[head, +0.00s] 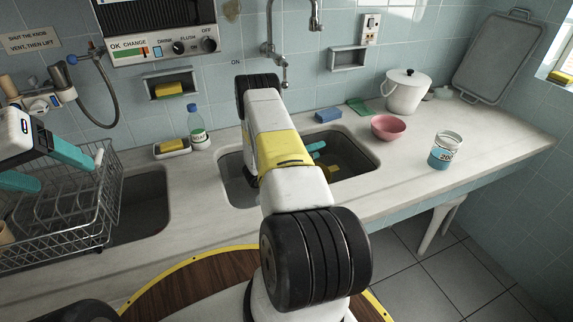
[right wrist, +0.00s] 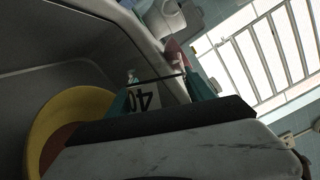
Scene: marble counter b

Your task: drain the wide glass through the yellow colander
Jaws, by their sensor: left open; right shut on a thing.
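My right gripper (right wrist: 160,95) is shut on a glass marked 40 (right wrist: 144,97), whose label appears upside down in the right wrist view. The yellow colander (right wrist: 42,128) is close beside this glass, partly cut off by the frame edge and my wrist. In the head view my right gripper (head: 316,149) is down in the middle sink, mostly hidden by my arm. Another glass, marked 200 (head: 445,151), with a blue lower part, stands upright on the right counter. I cannot tell which glass is wider. My left gripper (head: 42,164) is open and empty above the dish rack.
The wire dish rack (head: 60,225) stands at the left, beside the left basin (head: 145,200). A pink bowl (head: 388,127), white lidded pot (head: 407,93) and blue sponge (head: 328,115) are on the counter. A bottle (head: 197,128) stands behind the sinks.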

